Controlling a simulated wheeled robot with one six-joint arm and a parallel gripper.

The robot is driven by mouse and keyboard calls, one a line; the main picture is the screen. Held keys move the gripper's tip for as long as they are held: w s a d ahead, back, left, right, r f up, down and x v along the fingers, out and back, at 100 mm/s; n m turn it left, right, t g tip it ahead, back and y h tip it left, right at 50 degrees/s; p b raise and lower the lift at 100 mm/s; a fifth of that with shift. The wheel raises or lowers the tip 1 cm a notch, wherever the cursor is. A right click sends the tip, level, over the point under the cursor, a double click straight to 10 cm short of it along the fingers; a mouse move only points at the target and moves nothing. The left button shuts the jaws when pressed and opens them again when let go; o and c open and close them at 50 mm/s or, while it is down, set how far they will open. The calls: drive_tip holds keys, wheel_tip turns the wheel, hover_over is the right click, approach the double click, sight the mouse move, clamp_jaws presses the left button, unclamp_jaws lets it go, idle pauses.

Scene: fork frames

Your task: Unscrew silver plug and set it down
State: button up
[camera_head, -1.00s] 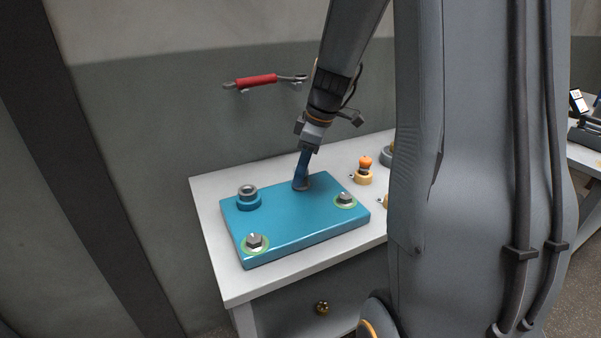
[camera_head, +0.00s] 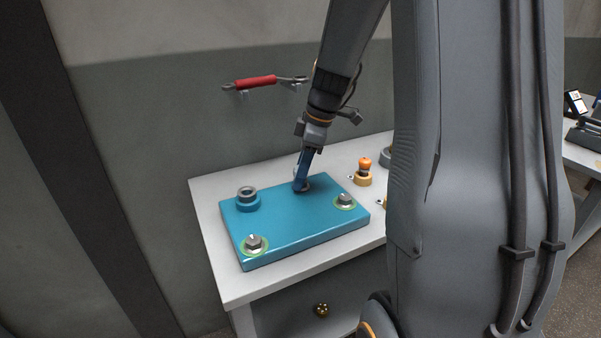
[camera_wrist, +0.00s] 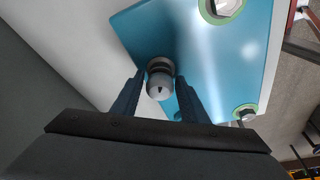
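The silver plug (camera_wrist: 160,83) is round, with a dark ring around it and a small dark mark on its end, in the wrist view. It is at the back edge of the blue plate (camera_head: 290,228). My gripper (camera_head: 302,186) reaches down to it from above, and its blue fingers mostly hide the plug in the head view. In the wrist view my gripper (camera_wrist: 161,82) has one finger on each side of the plug, with no clear gap at the tips. How far the plug is out of the plate cannot be told.
A silver ring on a blue boss (camera_head: 247,200) stands at the plate's left. Hex bolts (camera_head: 254,243) (camera_head: 345,200) with green rings sit at the front left and right. An orange-topped part (camera_head: 364,172) stands right of the plate. A red-handled tool (camera_head: 256,82) hangs on the wall.

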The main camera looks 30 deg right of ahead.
drive_tip(key=shift+m+p, duration=0.3)
drive_tip(key=shift+m, duration=0.5)
drive_tip(key=shift+m+t+h+p, duration=0.3)
drive_tip(key=shift+m+t+p, duration=0.1)
drive_tip(key=shift+m, duration=0.4)
drive_tip(key=shift+r+m+p, duration=0.1)
drive_tip(key=shift+m+p, duration=0.35)
drive_tip(key=shift+m, duration=0.25)
drive_tip(key=shift+h, duration=0.3)
drive_tip(key=shift+m+p, duration=0.65)
drive_tip(key=shift+m, duration=0.45)
